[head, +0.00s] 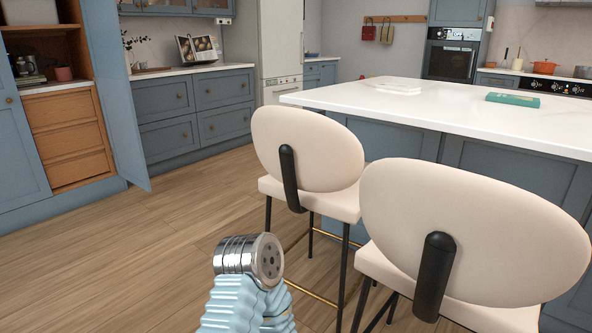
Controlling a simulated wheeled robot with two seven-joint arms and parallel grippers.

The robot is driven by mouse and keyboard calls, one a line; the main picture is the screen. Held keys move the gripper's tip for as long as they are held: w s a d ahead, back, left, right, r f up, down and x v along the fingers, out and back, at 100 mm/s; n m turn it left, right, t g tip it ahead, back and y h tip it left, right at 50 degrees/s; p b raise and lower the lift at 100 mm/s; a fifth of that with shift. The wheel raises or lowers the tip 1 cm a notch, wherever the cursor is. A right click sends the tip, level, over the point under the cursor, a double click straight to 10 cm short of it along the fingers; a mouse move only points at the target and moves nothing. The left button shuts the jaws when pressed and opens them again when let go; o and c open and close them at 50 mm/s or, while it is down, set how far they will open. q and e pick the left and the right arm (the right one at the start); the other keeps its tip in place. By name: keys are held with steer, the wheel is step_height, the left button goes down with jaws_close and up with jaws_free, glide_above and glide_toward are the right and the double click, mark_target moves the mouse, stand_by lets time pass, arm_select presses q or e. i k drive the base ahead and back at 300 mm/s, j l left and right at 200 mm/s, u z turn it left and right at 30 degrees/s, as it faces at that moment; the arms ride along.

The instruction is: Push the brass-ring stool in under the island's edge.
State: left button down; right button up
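The brass-ring stool (308,148) stands upright on the wood floor at the near side of the island (470,112), left of a second, similar stool. It has a cream oval back with a black upright bracket, a cream seat and thin black legs joined by brass bars low down. Its back stands out from the island's white top edge; how far the seat reaches under the edge is hidden. A silver, flange-like end on a pale blue ribbed sleeve, part of me, rises at the bottom, in front of the stool's lower left side. No gripper fingers show.
The second cream stool (470,230) stands close on the right, nearer me. Open floor (150,250) lies to the left. An open blue larder door (110,90) stands out at far left. A teal book (512,100) and a white item (398,88) lie on the island.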

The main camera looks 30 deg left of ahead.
mark_target(313, 163)
steer(key=i+j, duration=0.1)
steer(key=j, duration=1)
steer(key=i+j+z, duration=0.15)
steer(key=j, duration=0.95)
steer(key=k+l, duration=0.05)
